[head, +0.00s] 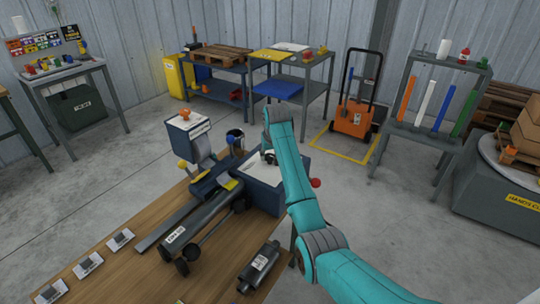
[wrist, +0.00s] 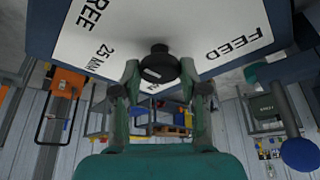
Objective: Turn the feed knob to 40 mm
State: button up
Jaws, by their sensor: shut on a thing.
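The feed knob (wrist: 158,64) is a round black knob on a white dial plate (wrist: 90,40) in the wrist view. The plate reads FEED, FREE and 25 MM, seen upside down. More lettering below the knob is partly hidden by the knob and fingers. My gripper (wrist: 159,76) has one finger on each side of the knob and is shut on it. I cannot read which mark the knob points to. In the head view my gripper (head: 268,153) is at the top of the dark blue machine box (head: 264,194), and my arm hides most of the knob area.
The machine stands on a wooden bench (head: 117,265) with a long bed, rollers and a yellow-knobbed lever to the left. A muffler (head: 260,265) lies near the front right, with several labelled cards at left. A red ball (head: 316,183) sticks out right of my arm.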

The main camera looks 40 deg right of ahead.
jog(key=shift+d, duration=0.1)
jog(key=n, duration=0.2)
jog(key=n+y, duration=0.1)
jog(key=n, duration=0.1)
jog(key=shift+d+t+y, duration=0.1)
jog(key=shift+t+y, duration=0.2)
jog(key=n+y, duration=0.1)
jog(key=n, duration=0.3)
jog(key=shift+d+n+y, duration=0.1)
jog(key=shift+n+y, duration=0.2)
jog(key=shift+y, duration=0.1)
jog(key=n, duration=0.2)
jog(key=n+g+y, duration=0.1)
jog(key=n, duration=0.2)
jog(key=shift+w+d+g+y, duration=0.1)
jog(key=shift+g+y, duration=0.2)
jog(key=shift+n+g+y, duration=0.4)
jog(key=shift+n+g, duration=0.1)
jog(key=shift+n, duration=1.3)
jog(key=o, duration=1.1)
